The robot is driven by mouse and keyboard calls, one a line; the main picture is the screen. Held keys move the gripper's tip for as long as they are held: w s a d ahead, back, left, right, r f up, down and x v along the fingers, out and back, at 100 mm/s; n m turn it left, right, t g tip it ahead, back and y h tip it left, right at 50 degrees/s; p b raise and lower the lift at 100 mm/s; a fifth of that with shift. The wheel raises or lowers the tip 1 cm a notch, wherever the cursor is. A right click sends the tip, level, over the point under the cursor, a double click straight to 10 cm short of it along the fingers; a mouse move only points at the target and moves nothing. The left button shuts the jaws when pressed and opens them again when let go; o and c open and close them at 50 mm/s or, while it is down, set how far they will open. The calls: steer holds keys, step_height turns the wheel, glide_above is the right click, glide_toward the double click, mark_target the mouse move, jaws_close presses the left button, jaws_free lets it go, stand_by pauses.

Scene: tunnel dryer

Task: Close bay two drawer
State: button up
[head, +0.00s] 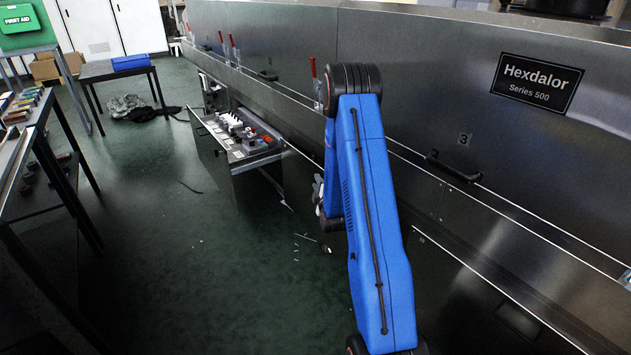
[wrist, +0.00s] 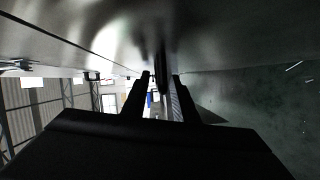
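The drawer (head: 257,161) stands pulled out from the lower part of the long steel dryer, left of my blue arm in the head view. Its tray holds several small white, grey and red parts. No bay number is readable on it. My gripper is mostly hidden behind my arm in the head view, low beside the dryer and to the right of the drawer. In the wrist view my gripper (wrist: 162,82) shows two dark fingers apart, with nothing clearly held between them. I cannot tell whether it touches anything.
The dryer's side (head: 420,110) runs along the right, with a black handle (head: 453,168) near a "3" label. Red-handled clamps (head: 315,82) line its edge. A workbench (head: 40,130) stands at the left. The green floor (head: 160,240) between is largely clear, with small scraps and a cable.

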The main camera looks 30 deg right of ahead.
jaws_close()
stand_by(1.5)
